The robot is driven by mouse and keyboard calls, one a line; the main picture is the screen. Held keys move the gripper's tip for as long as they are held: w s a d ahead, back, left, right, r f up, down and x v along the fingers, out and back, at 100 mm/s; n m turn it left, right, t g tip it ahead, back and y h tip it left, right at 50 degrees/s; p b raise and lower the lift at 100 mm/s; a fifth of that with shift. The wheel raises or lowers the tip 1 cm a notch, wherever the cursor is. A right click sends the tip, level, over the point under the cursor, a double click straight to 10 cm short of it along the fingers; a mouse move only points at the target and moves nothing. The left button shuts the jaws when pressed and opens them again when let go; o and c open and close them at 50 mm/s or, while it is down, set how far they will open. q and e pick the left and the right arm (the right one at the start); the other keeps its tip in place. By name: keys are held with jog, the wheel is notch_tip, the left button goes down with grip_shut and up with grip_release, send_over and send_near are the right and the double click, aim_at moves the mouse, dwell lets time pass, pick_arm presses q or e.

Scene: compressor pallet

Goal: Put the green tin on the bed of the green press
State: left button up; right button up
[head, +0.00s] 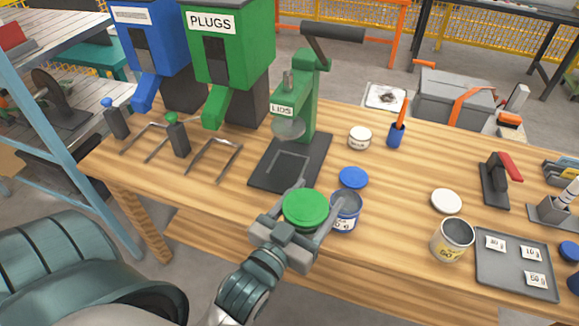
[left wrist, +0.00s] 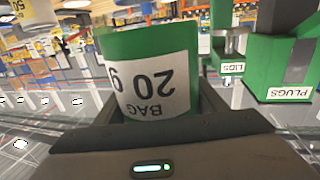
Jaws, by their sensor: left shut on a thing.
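The green tin (head: 305,208) is between the fingers of my left gripper (head: 320,198), which is shut on it. In the left wrist view the tin (left wrist: 150,70) shows a white label reading "BAG 20 g", upside down. The head view shows its green top. The green press (head: 307,95), labelled "LIDS", stands on the wooden table with a lever on top. Its dark bed (head: 262,172) bears a raised frame outline and looks empty. The held tin is in front of the bed, to its right in the picture. My right gripper is not in view.
A blue-labelled open tin (head: 345,214) is just right of the held tin, partly hidden by my gripper; a blue lid (head: 353,177) lies behind it. The green PLUGS dispenser (head: 228,60) stands left of the press. A yellow-labelled tin (head: 452,240) and grey tray (head: 515,285) are further right.

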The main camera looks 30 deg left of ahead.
pick_arm(q)
jog(key=shift+w+a+f+b, duration=0.1)
jog(key=shift+a+f+b, duration=0.15)
jog(key=shift+f+b, duration=0.1)
jog(key=w+a+f+b, duration=0.2)
jog(key=a+f+b, duration=0.1)
jog(key=a+b, duration=0.2)
jog(key=w+a+f+b, duration=0.2)
jog(key=a+b, duration=0.3)
jog(key=a, duration=0.3)
jog(key=w+a+f+b, duration=0.3)
jog(key=a+b, duration=0.2)
jog(key=a, duration=0.2)
jog(key=shift+w+a+f, duration=0.15)
jog(key=shift+a+f, duration=0.15)
jog(key=shift+f, duration=0.05)
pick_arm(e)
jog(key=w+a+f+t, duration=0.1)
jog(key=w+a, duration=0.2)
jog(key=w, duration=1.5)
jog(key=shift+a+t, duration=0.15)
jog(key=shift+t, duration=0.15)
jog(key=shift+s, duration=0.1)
